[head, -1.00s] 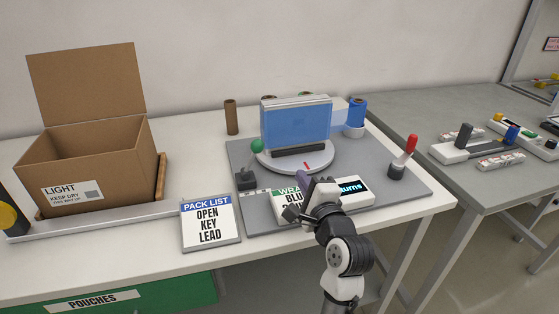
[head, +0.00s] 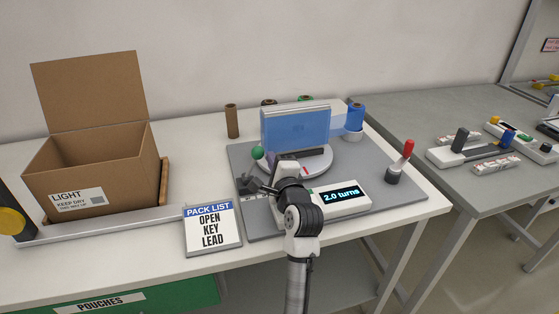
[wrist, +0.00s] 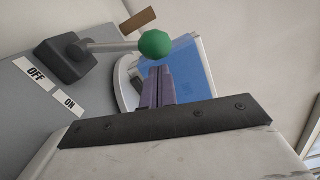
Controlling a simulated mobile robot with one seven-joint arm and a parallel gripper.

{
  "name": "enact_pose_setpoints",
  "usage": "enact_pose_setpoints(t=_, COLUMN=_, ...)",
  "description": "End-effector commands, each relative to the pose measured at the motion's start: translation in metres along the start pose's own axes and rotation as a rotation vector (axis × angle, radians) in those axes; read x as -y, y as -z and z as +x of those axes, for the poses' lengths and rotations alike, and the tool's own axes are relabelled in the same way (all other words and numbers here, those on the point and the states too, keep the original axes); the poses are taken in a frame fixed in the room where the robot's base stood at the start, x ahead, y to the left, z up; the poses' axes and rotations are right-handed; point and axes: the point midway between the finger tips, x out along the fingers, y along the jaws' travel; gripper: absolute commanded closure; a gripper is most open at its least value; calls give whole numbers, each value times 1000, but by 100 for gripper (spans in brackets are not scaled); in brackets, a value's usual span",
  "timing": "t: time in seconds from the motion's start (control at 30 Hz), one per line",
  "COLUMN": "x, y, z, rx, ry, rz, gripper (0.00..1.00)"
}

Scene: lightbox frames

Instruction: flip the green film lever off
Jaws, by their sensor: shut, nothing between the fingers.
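The green-knobbed film lever (head: 257,153) stands at the left of the grey machine board, tilted to the right in the head view. In the wrist view its green ball (wrist: 155,44) ends a grey rod from a dark base (wrist: 65,58). An OFF label (wrist: 36,73) and an ON label (wrist: 69,102) lie beside the base; the lever leans toward the ON side. My gripper (head: 270,167) is shut and empty, just right of the lever. Its purple fingers (wrist: 158,88) point toward the ball from just below it in the wrist view; contact cannot be told.
A display (head: 342,196) reads "2.0 turns". A red-tipped lever (head: 400,163) stands at the board's right. An open carton (head: 95,165) and pack-list sign (head: 212,228) are to the left.

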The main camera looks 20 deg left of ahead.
Motion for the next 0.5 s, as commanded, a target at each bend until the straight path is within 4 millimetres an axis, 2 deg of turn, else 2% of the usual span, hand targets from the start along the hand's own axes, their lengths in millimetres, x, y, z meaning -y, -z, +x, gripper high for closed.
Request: enact_pose_setpoints(t=0.5, x=3, y=-4, z=0, rx=0, ry=-2, rz=-40, gripper=100)
